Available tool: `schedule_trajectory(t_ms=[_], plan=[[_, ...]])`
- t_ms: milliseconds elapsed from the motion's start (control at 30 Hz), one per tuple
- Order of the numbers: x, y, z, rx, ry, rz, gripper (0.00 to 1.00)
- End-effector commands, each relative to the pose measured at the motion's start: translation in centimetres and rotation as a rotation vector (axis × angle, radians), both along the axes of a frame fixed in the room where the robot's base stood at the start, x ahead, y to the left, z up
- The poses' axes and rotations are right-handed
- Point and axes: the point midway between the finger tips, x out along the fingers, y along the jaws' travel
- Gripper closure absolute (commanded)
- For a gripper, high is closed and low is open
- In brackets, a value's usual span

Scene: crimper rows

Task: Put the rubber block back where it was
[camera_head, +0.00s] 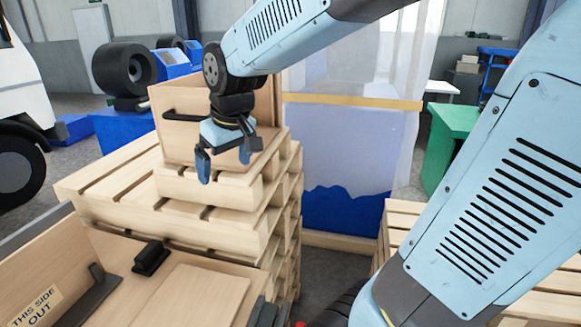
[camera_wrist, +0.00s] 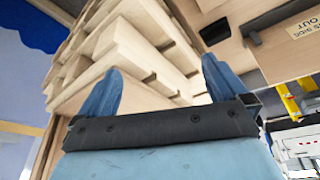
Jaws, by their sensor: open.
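A small black block (camera_head: 151,257), which looks like the rubber block, sits on the wooden floor or ledge of an open wooden crate (camera_head: 112,250) at the lower left. A dark block also shows at the top of the wrist view (camera_wrist: 214,31); I cannot be sure it is the same one. My gripper (camera_head: 224,162) points down, open, its blue fingers apart in front of the stacked wooden pallets (camera_head: 220,212). Nothing shows between the fingers in the wrist view (camera_wrist: 161,75). The block is below and to the left of my gripper, clearly apart from it.
A wooden box (camera_head: 175,115) with a black bar stands on the pallet stack, close behind my gripper. A longer dark piece (camera_head: 92,298) lies in the crate near the "THIS SIDE OUT" label (camera_head: 36,306). More pallets (camera_head: 402,215) stand at the right, with a translucent sheet (camera_head: 345,145) behind.

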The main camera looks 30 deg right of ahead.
Motion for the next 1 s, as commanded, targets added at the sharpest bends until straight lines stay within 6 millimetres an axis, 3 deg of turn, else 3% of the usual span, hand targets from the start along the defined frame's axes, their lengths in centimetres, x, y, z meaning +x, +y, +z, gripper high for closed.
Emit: schedule_trajectory(t_ms=[300,600,800,1000], plan=[[-5.5,-5.0,2.1,0.028,-0.068,-0.166,0.0],[-10.5,-8.2,2.6,0.051,-0.124,-0.306,0.0],[-12.1,-8.6,2.5,0.059,-0.143,-0.354,0.0],[-12.4,-8.7,2.4,0.061,-0.145,-0.363,0.0]])
